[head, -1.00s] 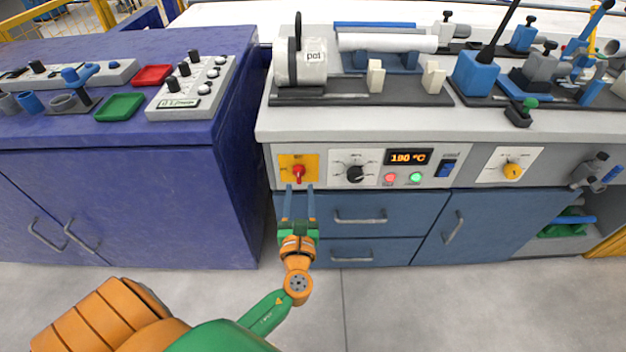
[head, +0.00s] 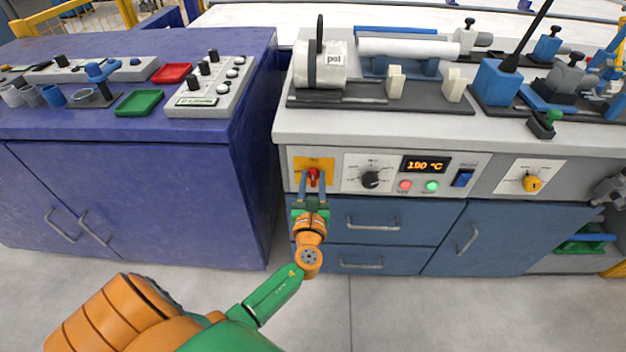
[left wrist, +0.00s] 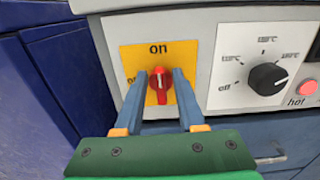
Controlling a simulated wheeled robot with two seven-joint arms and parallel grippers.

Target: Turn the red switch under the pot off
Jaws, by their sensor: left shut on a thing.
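The red switch (head: 313,177) sits on a yellow plate (head: 299,165) on the front of the grey bench, below the white pot (head: 331,72). In the left wrist view the switch (left wrist: 160,84) is upright, pointing to the "on" label above it. A second label on its left is partly hidden by a finger. My left gripper (left wrist: 160,78) has its two blue fingers on either side of the switch and is shut on it. It comes up from below in the head view (head: 313,181). My right gripper is not in view.
A black dial (head: 370,179), a display (head: 424,165) reading 190 °C, red and green lights and a blue rocker switch (head: 462,178) are right of the red switch. Blue drawers (head: 375,222) lie below. A blue cabinet (head: 140,200) stands to the left.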

